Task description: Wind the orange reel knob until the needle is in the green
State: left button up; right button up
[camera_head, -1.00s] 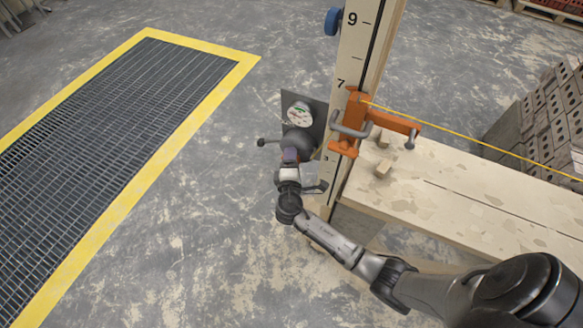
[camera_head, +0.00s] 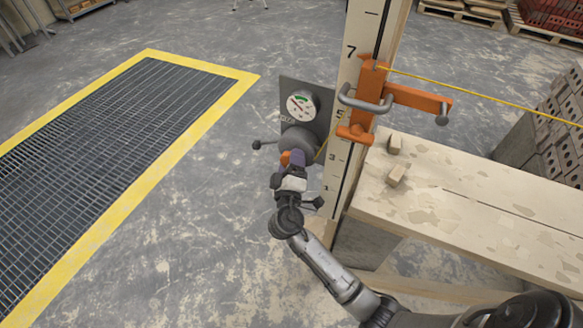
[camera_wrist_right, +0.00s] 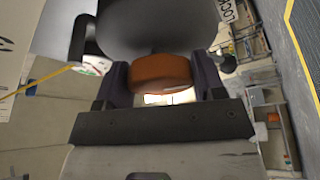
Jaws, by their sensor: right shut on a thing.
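The orange reel knob (camera_wrist_right: 161,74) sits between the two fingers of my right gripper (camera_wrist_right: 165,84), which is shut on it in the right wrist view. In the head view my right gripper (camera_head: 292,158) covers most of the knob, and only a bit of orange shows. The grey reel (camera_head: 299,140) with its handle arms is just above the gripper, on a dark plate (camera_head: 318,98). The round white gauge (camera_head: 302,105) is mounted above the reel. It has a green band at its upper part; the needle is too small to read surely. My left gripper is not in view.
A numbered post (camera_head: 347,110) stands right of the plate, with an orange clamp (camera_head: 367,105) and a yellow line (camera_head: 480,94) running right. A plank bench (camera_head: 450,200) with small blocks is at right. A yellow-edged floor grate (camera_head: 110,160) lies left.

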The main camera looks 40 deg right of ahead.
dwell(0.5)
jog(key=o, duration=0.9)
jog(key=shift+o, duration=0.2)
jog(key=p+v, duration=0.1)
jog(key=v, duration=1.3)
jog(key=shift+p, duration=0.35)
jog(key=shift+w, duration=0.1)
